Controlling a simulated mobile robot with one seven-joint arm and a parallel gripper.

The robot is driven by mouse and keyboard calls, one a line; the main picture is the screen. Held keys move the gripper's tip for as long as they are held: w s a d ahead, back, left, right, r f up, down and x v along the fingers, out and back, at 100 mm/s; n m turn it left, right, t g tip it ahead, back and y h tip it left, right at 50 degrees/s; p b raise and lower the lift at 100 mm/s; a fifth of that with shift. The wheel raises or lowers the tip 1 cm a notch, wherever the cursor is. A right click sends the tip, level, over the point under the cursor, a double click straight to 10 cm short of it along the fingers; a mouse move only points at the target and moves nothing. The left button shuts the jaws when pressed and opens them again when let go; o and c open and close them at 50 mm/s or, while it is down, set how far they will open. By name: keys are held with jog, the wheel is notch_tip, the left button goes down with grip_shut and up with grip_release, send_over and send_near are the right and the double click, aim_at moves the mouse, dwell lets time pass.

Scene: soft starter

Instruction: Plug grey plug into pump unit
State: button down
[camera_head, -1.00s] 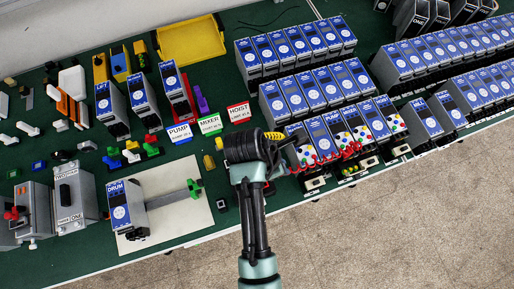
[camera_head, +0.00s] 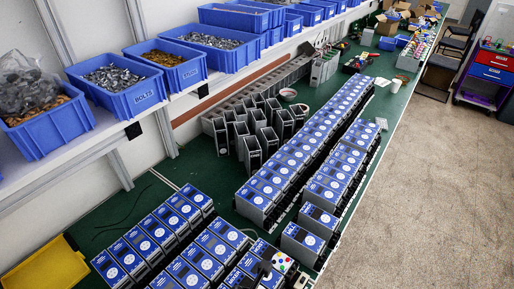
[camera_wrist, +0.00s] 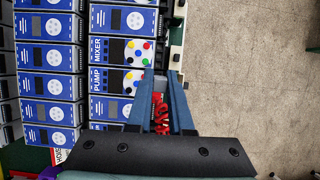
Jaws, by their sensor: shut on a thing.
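My gripper (camera_wrist: 160,82) is at the right end of this unit. Its two blue fingers are shut on a grey plug (camera_wrist: 159,84), of which only a little shows between them. A coiled red cable (camera_wrist: 160,115) runs between the fingers below the plug. Whether the plug touches the pump unit's socket is hidden by the fingers. I cannot make out the gripper in the head view.
The mixer unit (camera_wrist: 97,48) stands directly above the pump unit in the wrist view, with more blue modules (camera_wrist: 45,86) to the left. Bare floor (camera_wrist: 245,70) lies to the right. In the head view, blue bins (camera_head: 115,88) line a shelf over the green bench.

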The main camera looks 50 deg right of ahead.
jog(key=shift+f+b, duration=1.7)
jog(key=shift+f, duration=1.15)
jog(key=shift+p, duration=1.1)
jog(key=shift+f+b, duration=1)
jog(key=shift+f, duration=0.4)
jog(key=c, duration=0.7)
grip_release()
jog(key=shift+c, duration=0.2)
jog(key=shift+r, duration=0.1)
jog(key=b+v, duration=0.1)
jog(key=v, duration=1.2)
jog(key=shift+b, duration=0.4)
